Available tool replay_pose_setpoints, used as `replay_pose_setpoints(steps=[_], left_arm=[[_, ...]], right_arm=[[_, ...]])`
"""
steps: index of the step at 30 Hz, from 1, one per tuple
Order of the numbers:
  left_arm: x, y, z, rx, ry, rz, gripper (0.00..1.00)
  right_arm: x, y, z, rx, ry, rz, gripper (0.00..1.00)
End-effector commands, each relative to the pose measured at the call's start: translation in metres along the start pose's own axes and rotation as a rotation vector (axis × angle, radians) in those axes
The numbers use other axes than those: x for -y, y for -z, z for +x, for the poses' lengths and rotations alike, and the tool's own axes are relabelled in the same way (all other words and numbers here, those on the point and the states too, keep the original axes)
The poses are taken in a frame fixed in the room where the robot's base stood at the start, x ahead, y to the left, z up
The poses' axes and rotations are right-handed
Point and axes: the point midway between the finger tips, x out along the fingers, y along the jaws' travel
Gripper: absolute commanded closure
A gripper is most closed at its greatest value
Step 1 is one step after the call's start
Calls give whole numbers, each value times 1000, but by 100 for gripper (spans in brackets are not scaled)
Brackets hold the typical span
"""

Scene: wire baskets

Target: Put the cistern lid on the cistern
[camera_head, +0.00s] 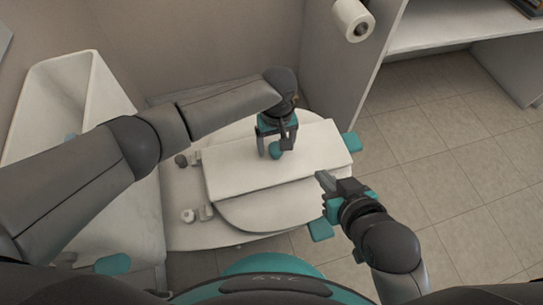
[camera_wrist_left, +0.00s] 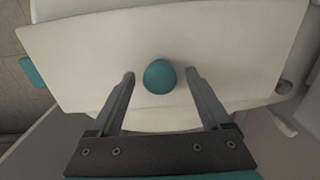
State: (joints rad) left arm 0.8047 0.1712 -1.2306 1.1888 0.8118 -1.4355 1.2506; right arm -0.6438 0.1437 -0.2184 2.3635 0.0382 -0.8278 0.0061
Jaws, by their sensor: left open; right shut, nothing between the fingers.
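The cistern lid (camera_head: 235,171) is a white rectangular slab with a round teal knob (camera_head: 274,154). It lies flat on the closed toilet seat (camera_head: 270,217). My left gripper (camera_head: 273,147) is open above the lid, pointing down. In the left wrist view, the knob (camera_wrist_left: 160,77) shows between the spread fingers (camera_wrist_left: 161,74), with gaps on both sides. The cistern (camera_head: 72,92) is the open white box at the left, partly hidden by my left arm. My right gripper (camera_head: 321,178) is shut and empty near the lid's right front corner.
Teal pieces stick out beside the seat, one right of the lid (camera_head: 350,142) and one in front (camera_head: 320,230). A partition with a paper roll (camera_head: 353,18) stands behind right. The tiled floor (camera_head: 450,130) at the right is clear.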

Motion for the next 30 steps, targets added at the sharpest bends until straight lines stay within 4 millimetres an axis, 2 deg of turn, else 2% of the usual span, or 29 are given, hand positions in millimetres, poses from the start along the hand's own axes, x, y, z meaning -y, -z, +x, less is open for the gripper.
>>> replay_pose_setpoints(steps=[30], left_arm=[[0, 0, 0, 1, 1, 0, 19]], right_arm=[[1, 10, -8, 0, -1, 0, 100]])
